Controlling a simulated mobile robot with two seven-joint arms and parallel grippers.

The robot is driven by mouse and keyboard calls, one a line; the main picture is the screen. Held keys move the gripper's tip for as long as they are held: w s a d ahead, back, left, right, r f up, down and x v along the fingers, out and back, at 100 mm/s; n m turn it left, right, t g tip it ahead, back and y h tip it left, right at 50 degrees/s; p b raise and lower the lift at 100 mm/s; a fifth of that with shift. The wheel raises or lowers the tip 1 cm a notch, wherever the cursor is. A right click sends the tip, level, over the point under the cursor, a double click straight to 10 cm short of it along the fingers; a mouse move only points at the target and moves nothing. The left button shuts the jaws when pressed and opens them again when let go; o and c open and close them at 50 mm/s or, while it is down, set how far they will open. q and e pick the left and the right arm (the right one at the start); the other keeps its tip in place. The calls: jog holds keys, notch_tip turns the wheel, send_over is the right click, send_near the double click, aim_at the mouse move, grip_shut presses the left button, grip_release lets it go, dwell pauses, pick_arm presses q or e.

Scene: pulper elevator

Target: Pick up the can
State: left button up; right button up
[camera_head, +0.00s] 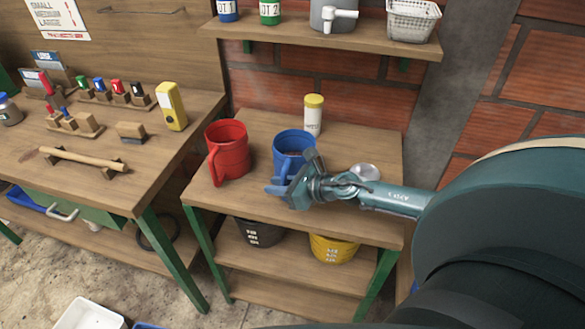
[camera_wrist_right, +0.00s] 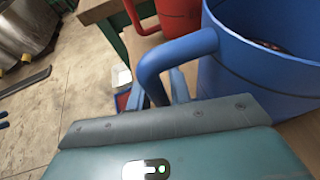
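A blue can (camera_head: 290,142) with a side handle stands upright on the small wooden table. A red can (camera_head: 228,148) with a handle stands to its left. My right gripper (camera_head: 291,178) is at the front of the blue can, beside its handle. In the right wrist view the blue can (camera_wrist_right: 255,75) fills the upper right, and its handle (camera_wrist_right: 170,60) curves down between my right gripper's fingers (camera_wrist_right: 160,93). I cannot tell whether the fingers press on it. The red can (camera_wrist_right: 178,15) shows behind. My left gripper is not in view.
A white jar with a yellow lid (camera_head: 313,115) stands behind the blue can, and a small metal dish (camera_head: 366,172) lies to its right. A black bucket (camera_head: 258,232) and a yellow bucket (camera_head: 332,248) sit on the shelf below. A workbench with tools (camera_head: 190,110) stands left.

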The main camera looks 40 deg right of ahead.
grip_shut()
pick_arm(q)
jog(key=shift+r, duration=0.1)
pick_arm(e)
jog(key=shift+w+r, duration=0.1)
